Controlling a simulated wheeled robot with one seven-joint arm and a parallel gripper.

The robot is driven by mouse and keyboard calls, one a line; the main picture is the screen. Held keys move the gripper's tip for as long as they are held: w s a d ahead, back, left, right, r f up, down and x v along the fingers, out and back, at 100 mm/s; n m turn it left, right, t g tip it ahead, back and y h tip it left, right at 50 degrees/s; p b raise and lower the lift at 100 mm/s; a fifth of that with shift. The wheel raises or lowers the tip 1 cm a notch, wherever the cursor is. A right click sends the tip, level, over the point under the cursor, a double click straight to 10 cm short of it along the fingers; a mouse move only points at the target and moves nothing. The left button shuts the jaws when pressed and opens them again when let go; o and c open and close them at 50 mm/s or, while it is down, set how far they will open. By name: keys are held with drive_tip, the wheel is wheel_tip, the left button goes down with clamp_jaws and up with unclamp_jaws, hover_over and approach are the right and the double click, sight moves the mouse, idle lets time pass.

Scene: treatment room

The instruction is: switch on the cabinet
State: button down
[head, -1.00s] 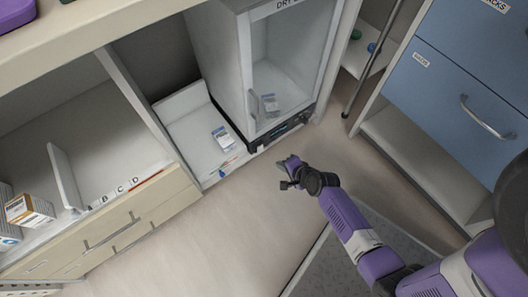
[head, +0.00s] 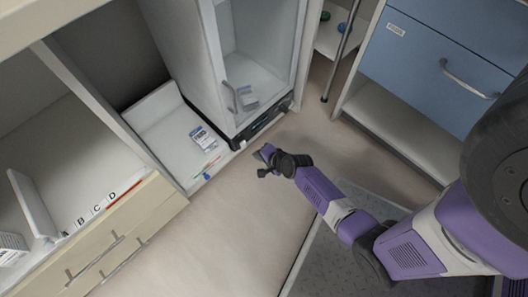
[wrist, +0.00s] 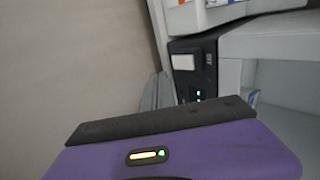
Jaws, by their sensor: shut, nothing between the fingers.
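The drying cabinet (head: 182,52) is a tall white unit with a glass door and a vertical handle. A dark control strip (head: 262,126) runs along its bottom front. In the wrist view, this dark panel (wrist: 186,82) carries a pale rectangular rocker-like switch (wrist: 184,62) and small green lights (wrist: 199,95). My gripper (head: 265,158) is shut and empty, in front of and below the strip, apart from it. In the wrist view, its purple housing fills the bottom, with the panel beyond it. Whether the switch is pressed is too small to tell.
A blue-and-white packet (head: 203,137) and pens lie on the white shelf left of the cabinet. Another packet (head: 247,97) shows behind the glass. Blue drawers (head: 425,60) and a metal post (head: 341,52) stand right. The floor (head: 225,225) before the cabinet is clear.

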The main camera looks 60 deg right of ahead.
sight(244, 146)
drive_tip(key=shift+w+d+f+b, duration=0.25)
drive_tip(key=shift+w+f+b, duration=0.15)
drive_tip(key=shift+w, duration=0.5)
drive_tip(key=shift+w+d+f+b, duration=0.25)
drive_tip(key=shift+w+f+b, duration=0.1)
drive_tip(key=shift+w, duration=0.5)
drive_tip(key=shift+w+d+f+b, duration=0.25)
drive_tip(key=shift+w+f+b, duration=0.15)
drive_tip(key=shift+w, duration=0.5)
drive_tip(key=shift+r, duration=0.1)
drive_tip(key=shift+w+d, duration=0.1)
drive_tip(key=shift+w, duration=0.1)
drive_tip(key=shift+r+p, duration=0.8)
drive_tip(key=shift+p, duration=0.2)
drive_tip(key=shift+s, duration=0.1)
